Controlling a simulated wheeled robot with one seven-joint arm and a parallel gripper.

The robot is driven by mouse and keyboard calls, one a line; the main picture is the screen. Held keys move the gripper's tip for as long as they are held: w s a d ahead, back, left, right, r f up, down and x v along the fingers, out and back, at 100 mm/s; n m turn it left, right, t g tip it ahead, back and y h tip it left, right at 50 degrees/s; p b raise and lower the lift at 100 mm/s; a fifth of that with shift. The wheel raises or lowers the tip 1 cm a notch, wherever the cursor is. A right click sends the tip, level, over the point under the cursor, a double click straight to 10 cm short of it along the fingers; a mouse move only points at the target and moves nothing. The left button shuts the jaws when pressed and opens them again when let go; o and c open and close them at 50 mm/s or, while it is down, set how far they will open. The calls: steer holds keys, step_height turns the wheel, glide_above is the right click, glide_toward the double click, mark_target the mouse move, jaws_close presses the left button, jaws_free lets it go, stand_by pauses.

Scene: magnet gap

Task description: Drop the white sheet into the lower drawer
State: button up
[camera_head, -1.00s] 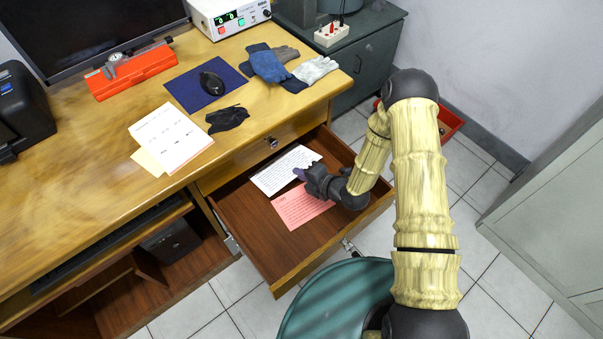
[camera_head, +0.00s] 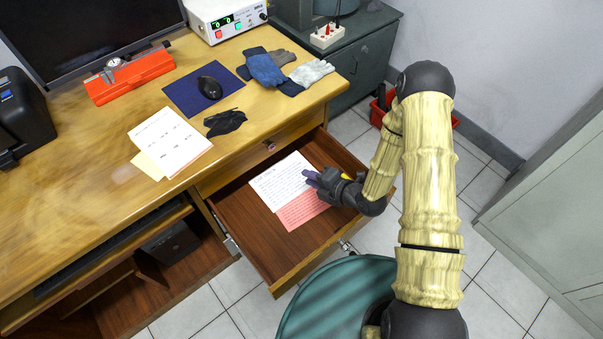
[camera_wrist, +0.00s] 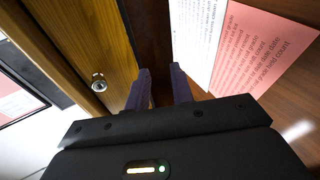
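The white sheet (camera_head: 282,181) lies in the open lower drawer (camera_head: 245,222), overlapping part of a pink sheet (camera_head: 303,210). Both sheets carry printed lines. My gripper (camera_head: 312,178) is at the right edge of the white sheet, over the drawer. In the wrist view, the purple fingers of my gripper (camera_wrist: 160,85) stand apart with nothing seen between them. There the white sheet (camera_wrist: 198,30) is just right of the fingers, and the pink sheet (camera_wrist: 262,50) is farther right.
A closed drawer front with a lock (camera_head: 270,146) is above the open drawer. The desktop holds another printed paper (camera_head: 175,140), a mouse on a blue pad (camera_head: 190,98) and gloves (camera_head: 268,70). A green round-topped stool (camera_head: 320,295) stands in front of the drawer.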

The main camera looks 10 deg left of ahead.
steer(key=v, duration=0.6)
steer(key=shift+d, duration=0.2)
stand_by(0.4)
steer(key=w+d+r+m+h, duration=0.4)
steer(key=d+r+m+h, duration=0.45)
steer(key=d+m, duration=0.4)
steer(key=s+d+r+m+g+h, duration=0.2)
steer(key=s+d+r+m+g, duration=0.1)
steer(key=s+r+m, duration=0.9)
steer(key=m, duration=0.5)
steer(key=shift+d+r+g, duration=0.35)
steer(key=shift+r+g, duration=0.05)
